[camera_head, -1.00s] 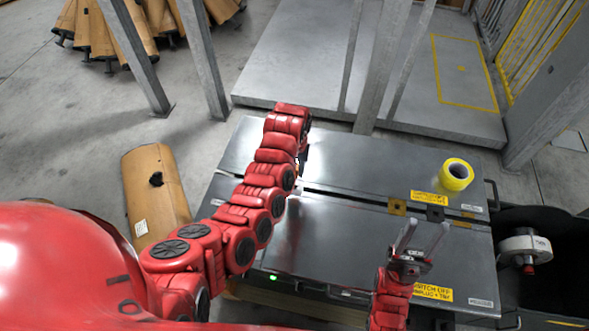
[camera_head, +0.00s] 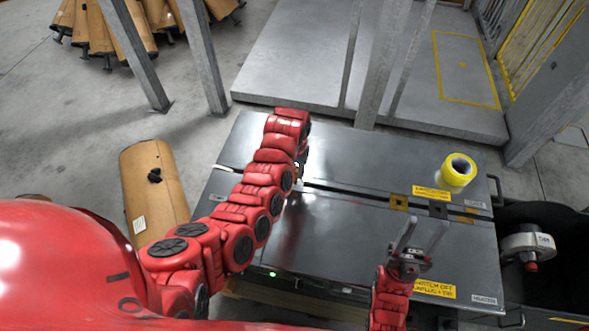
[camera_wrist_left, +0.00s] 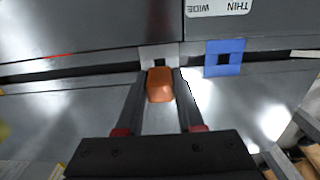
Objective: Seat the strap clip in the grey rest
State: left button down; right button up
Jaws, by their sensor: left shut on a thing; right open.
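In the left wrist view my left gripper (camera_wrist_left: 161,75) is shut on an orange-brown block, which I take for the strap clip (camera_wrist_left: 160,86). Just beyond the clip is a light grey square piece with a dark notch, apparently the grey rest (camera_wrist_left: 146,53), at the gap between the dark bench panels. The clip's far end is close to the rest's near edge; I cannot tell whether they touch. In the head view my left arm hides the clip and most of the rest's area. My right gripper (camera_head: 422,237) is open and empty over the bench's front right.
A blue square frame (camera_wrist_left: 240,57) lies right of the rest. A black bin (camera_head: 560,285) stands at right. The bench's middle is clear.

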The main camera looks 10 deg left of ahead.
pick_arm(q)
jog(key=shift+f+b, duration=0.5)
jog(key=shift+f, duration=0.55)
jog(key=shift+s, duration=0.1)
jog(key=shift+f, duration=0.4)
dwell(1.4)
jog(key=shift+c, duration=2.2)
grip_release()
